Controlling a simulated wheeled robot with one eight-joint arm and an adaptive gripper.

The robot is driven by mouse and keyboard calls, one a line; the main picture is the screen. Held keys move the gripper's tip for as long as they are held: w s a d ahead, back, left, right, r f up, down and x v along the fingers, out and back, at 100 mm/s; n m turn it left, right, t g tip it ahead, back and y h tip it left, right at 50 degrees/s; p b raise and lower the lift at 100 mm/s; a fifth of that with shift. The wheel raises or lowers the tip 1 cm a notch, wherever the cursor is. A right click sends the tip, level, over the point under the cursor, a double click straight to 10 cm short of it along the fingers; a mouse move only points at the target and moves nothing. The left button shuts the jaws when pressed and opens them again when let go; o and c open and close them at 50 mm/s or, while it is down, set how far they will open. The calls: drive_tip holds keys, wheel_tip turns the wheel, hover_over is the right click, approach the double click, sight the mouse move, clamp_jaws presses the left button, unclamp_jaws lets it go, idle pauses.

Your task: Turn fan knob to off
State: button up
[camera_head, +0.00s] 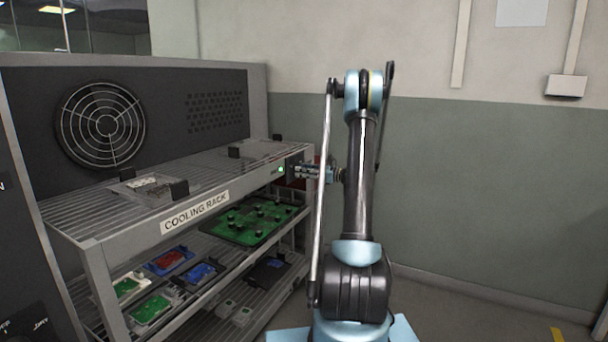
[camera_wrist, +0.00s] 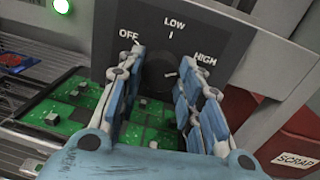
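The fan knob (camera_wrist: 158,76) is a dark round knob on a black panel (camera_wrist: 190,28) marked OFF, LOW and HIGH, seen in the wrist view. A small pale mark on the knob lies on its right side, toward HIGH. My gripper (camera_wrist: 161,64) is open, with its blue fingers on either side of the knob. I cannot tell whether either finger touches it. In the head view, my gripper (camera_head: 312,171) is at the right front corner of the cooling rack, and the knob is hidden there. The fan (camera_head: 101,125) sits behind a round grille at the back left.
A green light (camera_wrist: 62,6) glows left of the panel. The cooling rack (camera_head: 88,243) carries a large green circuit board (camera_head: 250,222) and several small boards on lower shelves. A red bin labelled SCRAP (camera_wrist: 296,160) stands at the right. Floor right of my arm is clear.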

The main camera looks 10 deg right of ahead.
drive_tip(key=shift+c, duration=0.2)
drive_tip(key=n+h, duration=0.1)
drive_tip(key=n, duration=1)
drive_tip(key=n+t, duration=0.1)
drive_tip(key=n, duration=1)
drive_tip(key=shift+s+n+h, duration=0.2)
drive_tip(key=shift+n+h, duration=0.1)
drive_tip(key=shift+h, duration=0.1)
drive_tip(key=shift+a, duration=0.1)
idle(0.5)
drive_tip(key=o, duration=1.1)
